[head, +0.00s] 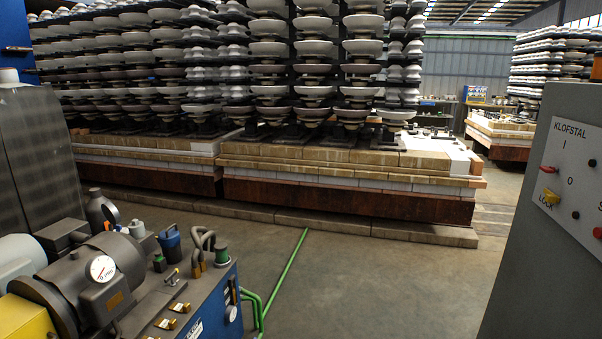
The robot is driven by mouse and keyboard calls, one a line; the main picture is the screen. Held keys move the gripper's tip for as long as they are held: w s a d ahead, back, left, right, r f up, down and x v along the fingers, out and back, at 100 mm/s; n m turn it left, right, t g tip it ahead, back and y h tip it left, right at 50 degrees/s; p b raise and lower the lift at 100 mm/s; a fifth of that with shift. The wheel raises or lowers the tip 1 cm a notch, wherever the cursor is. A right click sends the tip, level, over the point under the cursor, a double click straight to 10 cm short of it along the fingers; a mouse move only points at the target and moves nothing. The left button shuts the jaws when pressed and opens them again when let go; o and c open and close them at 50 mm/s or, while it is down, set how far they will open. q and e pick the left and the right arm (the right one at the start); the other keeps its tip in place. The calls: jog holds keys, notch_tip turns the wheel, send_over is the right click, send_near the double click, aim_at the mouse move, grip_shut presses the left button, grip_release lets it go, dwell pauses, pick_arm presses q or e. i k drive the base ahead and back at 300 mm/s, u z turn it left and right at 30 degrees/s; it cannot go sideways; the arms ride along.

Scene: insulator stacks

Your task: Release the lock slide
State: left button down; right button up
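A grey control cabinet (545,215) stands at the right edge. Its pale panel (580,180) reads KLOFSTAL and slants away from me. A small yellow part (551,196) sits low on the left of the panel and partly covers a label that seems to read LOCK. I cannot tell for sure that this is the lock slide, nor its position. Neither of my grippers is in view.
A blue hydraulic unit (205,303) with a motor (92,280) and gauge fills the lower left. Brick-decked cars (350,160) carry tall insulator stacks (310,75). A green pipe (287,266) runs along the floor. The central floor (400,280) is clear.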

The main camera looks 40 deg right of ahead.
aim_at(551, 197)
jog(key=z, duration=1.7)
jog(key=i, duration=1.2)
jog(key=u, duration=0.35)
jog(key=i, duration=1.4)
jog(key=z, duration=1.4)
jog(key=i, duration=0.4)
jog(key=z, duration=0.4)
